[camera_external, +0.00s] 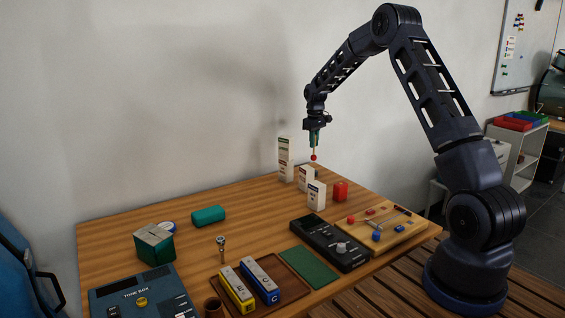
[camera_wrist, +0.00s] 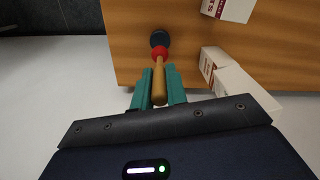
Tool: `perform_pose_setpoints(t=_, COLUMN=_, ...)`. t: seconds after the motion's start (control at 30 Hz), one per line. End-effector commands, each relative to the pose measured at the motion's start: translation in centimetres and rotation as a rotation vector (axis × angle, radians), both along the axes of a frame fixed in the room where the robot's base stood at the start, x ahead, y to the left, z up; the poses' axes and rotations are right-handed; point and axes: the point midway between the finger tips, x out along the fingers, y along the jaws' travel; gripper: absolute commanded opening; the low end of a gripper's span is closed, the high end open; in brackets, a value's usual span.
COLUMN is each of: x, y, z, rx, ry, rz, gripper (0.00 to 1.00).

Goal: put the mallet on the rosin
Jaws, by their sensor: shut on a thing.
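My gripper (camera_external: 314,138) is shut on the handle of the mallet. It is high above the back of the wooden table, by the white boxes. The mallet (camera_external: 313,157) hangs downward with its red ball head lowest. In the wrist view the mallet's wooden handle (camera_wrist: 159,82) is between the two green fingers (camera_wrist: 159,88). A dark blue round thing (camera_wrist: 158,37) shows just past the red head; I cannot tell whether it touches the mallet or lies on the table below. I cannot tell for sure which thing is the rosin.
A wooden board (camera_external: 402,236) carries red and blue pieces. A black device (camera_external: 326,245), green mat (camera_external: 308,267), brown tray (camera_external: 288,297), teal case (camera_external: 208,216) and green box (camera_external: 153,246) occupy the table.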

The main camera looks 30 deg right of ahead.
Motion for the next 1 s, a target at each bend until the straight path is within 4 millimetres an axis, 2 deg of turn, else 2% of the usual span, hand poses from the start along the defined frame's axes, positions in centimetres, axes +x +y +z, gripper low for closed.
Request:
perform_pose_setpoints(t=0.17, x=0.0, y=0.0, z=-0.9, rx=0.001, ry=0.001, rz=0.0, gripper=0.0)
perform_pose_setpoints(t=0.47, x=0.0, y=0.0, z=-4.4, rx=0.0, ry=0.001, rz=0.0, gripper=0.0)
perform_pose_setpoints(t=0.87, x=0.0, y=0.0, z=-4.9, rx=0.0, ry=0.001, rz=0.0, gripper=0.0)
perform_pose_setpoints(t=0.9, x=0.0, y=0.0, z=-4.9, rx=0.0, ry=0.0, rz=0.0, gripper=0.18)
perform_pose_setpoints(t=1.0, x=0.0, y=0.0, z=-4.9, rx=0.0, ry=0.0, rz=0.0, gripper=0.36)
